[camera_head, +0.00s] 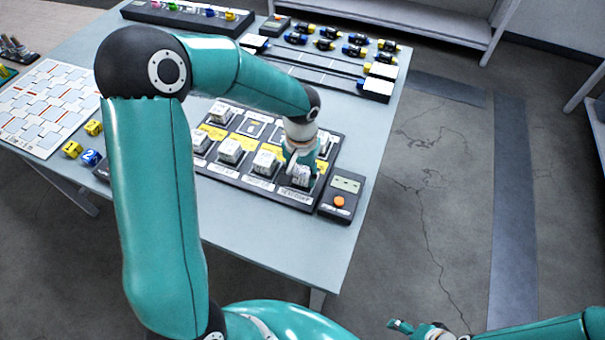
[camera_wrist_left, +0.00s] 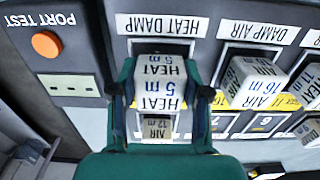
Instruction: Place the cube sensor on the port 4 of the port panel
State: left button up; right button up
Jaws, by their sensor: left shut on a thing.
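The dark port panel (camera_head: 226,172) lies on the table with white cube sensors standing in several ports. My left gripper (camera_head: 300,170) is over the right end of its front row. In the left wrist view, my left gripper (camera_wrist_left: 160,95) is shut on a white cube sensor (camera_wrist_left: 160,72) marked HEAT 5 m. The cube is beside the HEAT DAMP label (camera_wrist_left: 163,25); I cannot tell if it is fully seated. Another cube (camera_wrist_left: 250,85) marked AIR 16 m stands in the neighbouring port. My right gripper (camera_head: 418,328) is low at the right, away from the table; its opening is unclear.
A port tester (camera_head: 338,198) with an orange button stands right beside the panel; it also shows in the wrist view (camera_wrist_left: 70,84). Yellow cubes (camera_head: 93,127) and a blue cube (camera_head: 91,158) lie left, near a patterned board (camera_head: 50,90). Small black sensors (camera_head: 325,44) stand at the back.

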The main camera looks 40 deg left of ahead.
aim_at(301, 172)
pick_arm(q)
jog(key=shift+f, duration=0.25)
jog(key=o, duration=1.1)
jog(key=shift+o, duration=0.2)
jog(key=shift+r, duration=0.15)
notch_tip(301, 172, up, 12)
